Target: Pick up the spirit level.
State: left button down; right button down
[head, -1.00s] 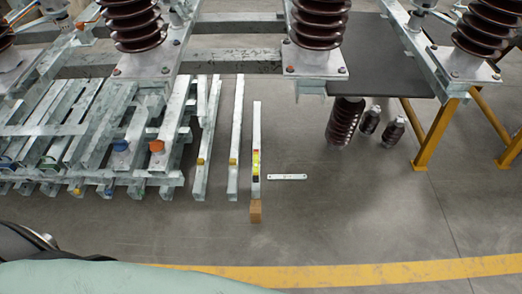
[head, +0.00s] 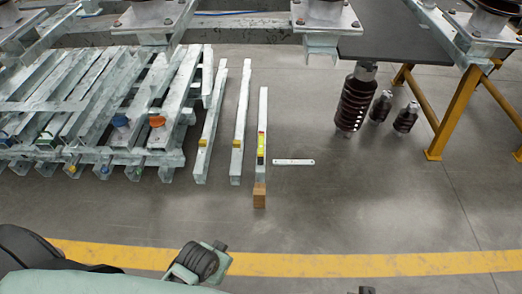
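The spirit level (head: 261,148), a small yellow and black piece, appears to lie on the front part of a long pale metal bar (head: 263,110) on the floor. The bar's front end meets a brown wooden block (head: 259,195). Neither of my grippers can be made out. Only dark and pale green parts of my own body show along the bottom edge, well in front of the level, and nothing of mine touches it.
A flat white strip (head: 294,162) lies right of the bar. Two more bars (head: 241,125) lie left, beside a stacked metal frame (head: 90,110). Brown insulators (head: 355,100) and a yellow-legged table (head: 447,125) stand right. Floor is clear up to the yellow line (head: 370,265).

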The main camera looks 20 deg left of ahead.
aim_at(261, 133)
jog(key=i+j+z, duration=0.15)
jog(key=i+j, duration=0.25)
jog(key=i, duration=0.25)
jog(key=i+j+z, duration=0.2)
jog(key=i+j, duration=0.25)
jog(key=i, duration=0.15)
